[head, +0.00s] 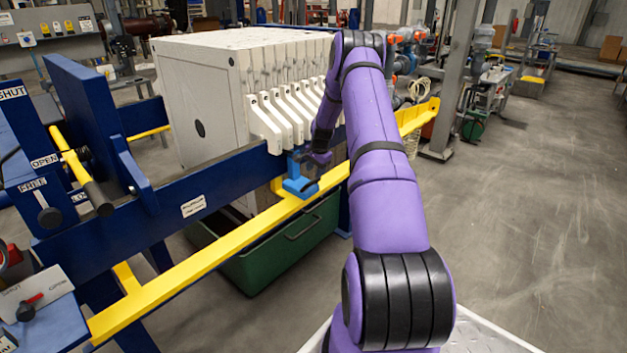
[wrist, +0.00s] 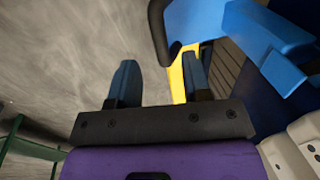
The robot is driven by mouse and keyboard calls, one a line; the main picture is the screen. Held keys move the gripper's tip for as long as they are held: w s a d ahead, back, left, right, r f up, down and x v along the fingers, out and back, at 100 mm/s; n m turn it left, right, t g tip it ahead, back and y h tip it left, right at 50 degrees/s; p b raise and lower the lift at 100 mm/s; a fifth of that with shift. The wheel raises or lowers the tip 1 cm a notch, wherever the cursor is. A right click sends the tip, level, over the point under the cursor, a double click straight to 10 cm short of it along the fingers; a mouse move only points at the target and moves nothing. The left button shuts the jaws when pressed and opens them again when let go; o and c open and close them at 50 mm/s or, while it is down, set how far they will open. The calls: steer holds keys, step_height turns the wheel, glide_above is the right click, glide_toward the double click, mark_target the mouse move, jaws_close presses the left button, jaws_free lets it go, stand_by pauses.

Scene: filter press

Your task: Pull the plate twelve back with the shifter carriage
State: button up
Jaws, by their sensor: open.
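The pale filter plates (head: 268,75) stand packed in a row on the press, with their side handles (head: 280,118) along the near side. I cannot read which one is plate twelve. The blue shifter carriage (head: 299,184) sits on the yellow rail (head: 222,255) below the handles; it also shows at the upper right of the wrist view (wrist: 268,38). A dark curved bar (wrist: 160,38) shows beside it, just beyond my fingertips. My gripper (wrist: 159,78) is open with nothing between its fingers. In the head view it is close to the carriage, partly hidden by my arm.
A green bin (head: 285,255) stands under the rail. The blue press beam (head: 175,215) runs along the near side. Levers marked SHUT, OPEN and FREE (head: 45,210) are at the left. Open grey floor (head: 540,190) lies at the right.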

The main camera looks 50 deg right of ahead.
steer(key=shift+w+f, duration=0.25)
steer(key=shift+f, duration=1)
steer(key=shift+w+f, duration=0.25)
steer(key=shift+f, duration=1)
jaws_close()
